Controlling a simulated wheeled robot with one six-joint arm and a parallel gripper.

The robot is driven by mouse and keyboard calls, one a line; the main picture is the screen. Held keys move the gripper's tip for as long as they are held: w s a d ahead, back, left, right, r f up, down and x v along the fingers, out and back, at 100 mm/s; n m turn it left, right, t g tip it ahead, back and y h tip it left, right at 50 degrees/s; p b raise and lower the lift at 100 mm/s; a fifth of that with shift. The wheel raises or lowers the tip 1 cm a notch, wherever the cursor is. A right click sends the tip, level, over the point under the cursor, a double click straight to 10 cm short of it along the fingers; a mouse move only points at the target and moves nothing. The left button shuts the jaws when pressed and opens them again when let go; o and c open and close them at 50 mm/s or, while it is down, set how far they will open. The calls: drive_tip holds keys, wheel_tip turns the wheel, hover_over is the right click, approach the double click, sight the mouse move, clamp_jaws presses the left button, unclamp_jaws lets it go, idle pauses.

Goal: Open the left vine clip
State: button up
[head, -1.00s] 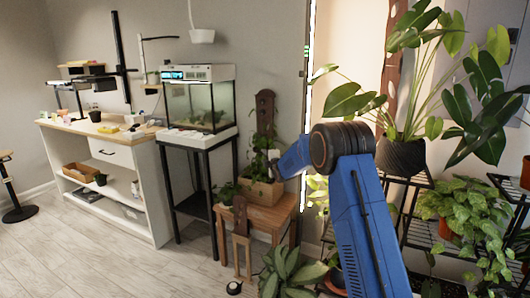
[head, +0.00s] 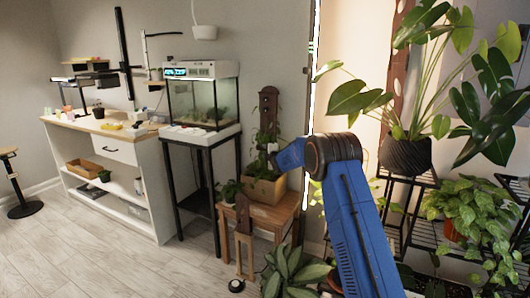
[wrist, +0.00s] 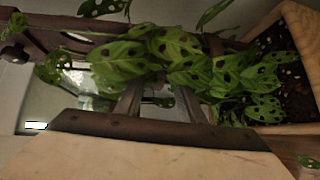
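A vine (wrist: 185,58) with holed leaves grows along a dark brown wooden stake (wrist: 85,38). It is rooted in a wooden planter box (wrist: 290,130), at the right of the wrist view. In the head view the planter box (head: 265,188) stands on a small wooden table, with the brown stake (head: 268,105) upright behind it. A small dark knob (wrist: 12,52) shows at the left edge of the wrist view; I cannot tell whether it is a vine clip. My gripper (wrist: 162,88) shows as two grey fingers, apart, their tips among the leaves. Nothing is visibly held.
A pale panel with a dark edge (wrist: 150,130) fills the bottom of the wrist view. In the head view, a fish tank (head: 203,100) stands left of the planter. A black plant rack (head: 405,195) with potted plants is on the right. Open floor lies at the lower left.

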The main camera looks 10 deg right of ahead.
drive_tip(key=shift+w, duration=0.1)
clamp_jaws()
drive_tip(key=shift+a, duration=0.45)
